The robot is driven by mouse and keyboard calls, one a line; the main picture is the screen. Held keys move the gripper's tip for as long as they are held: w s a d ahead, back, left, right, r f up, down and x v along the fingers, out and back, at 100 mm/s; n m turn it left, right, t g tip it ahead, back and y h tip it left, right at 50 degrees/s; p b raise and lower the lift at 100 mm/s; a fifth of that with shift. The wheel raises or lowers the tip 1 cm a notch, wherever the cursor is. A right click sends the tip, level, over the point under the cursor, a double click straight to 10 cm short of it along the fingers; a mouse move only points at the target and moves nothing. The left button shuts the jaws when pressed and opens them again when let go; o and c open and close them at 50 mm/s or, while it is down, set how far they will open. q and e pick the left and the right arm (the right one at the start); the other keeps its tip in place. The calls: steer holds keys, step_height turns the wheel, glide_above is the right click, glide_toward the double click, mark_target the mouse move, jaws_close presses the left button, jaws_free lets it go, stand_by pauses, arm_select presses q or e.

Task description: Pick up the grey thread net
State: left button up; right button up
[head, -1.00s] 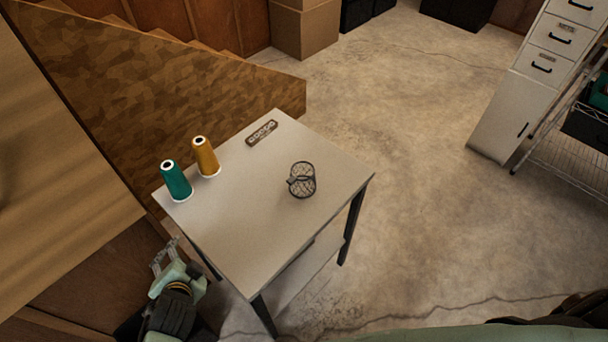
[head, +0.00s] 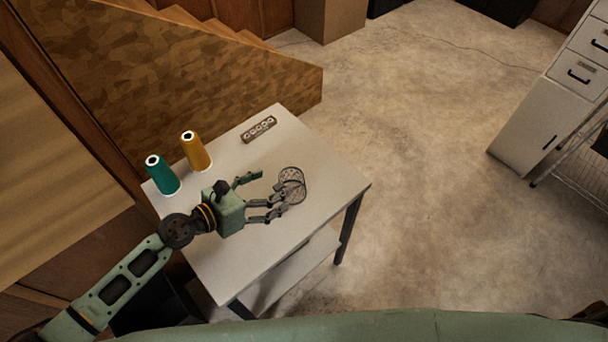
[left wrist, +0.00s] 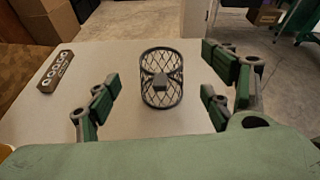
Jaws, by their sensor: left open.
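The grey thread net (head: 291,184) is a small round mesh cage standing upright on the light table (head: 335,180). The fingers partly cover the net in the head view. My right gripper is not in view.
A green thread cone (head: 162,175) and a yellow thread cone (head: 196,151) stand at the table's left side. A filing cabinet (head: 550,110) stands at the right. The table's front is clear.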

mark_target(276, 191)
arm_select(q)
steer(key=shift+f+m+g, duration=0.4)
steer(key=shift+f+m, duration=0.2)
steer(key=shift+f, duration=0.05)
steer(key=shift+d+f, duration=0.2)
steer(key=shift+x, duration=1.2)
steer(key=x, duration=0.3)
steer(key=shift+d+f, duration=0.2)
steer(key=shift+f, duration=0.25)
steer(key=shift+w+d+f, duration=0.1)
steer(key=shift+w+d, duration=0.05)
steer(key=shift+d, duration=0.05)
steer(key=shift+c, duration=0.3)
steer(key=c, duration=0.5)
steer(key=shift+c, duration=0.2)
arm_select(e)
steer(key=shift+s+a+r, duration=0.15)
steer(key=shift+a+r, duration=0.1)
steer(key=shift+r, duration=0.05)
arm_select(q)
steer(key=shift+p, duration=0.3)
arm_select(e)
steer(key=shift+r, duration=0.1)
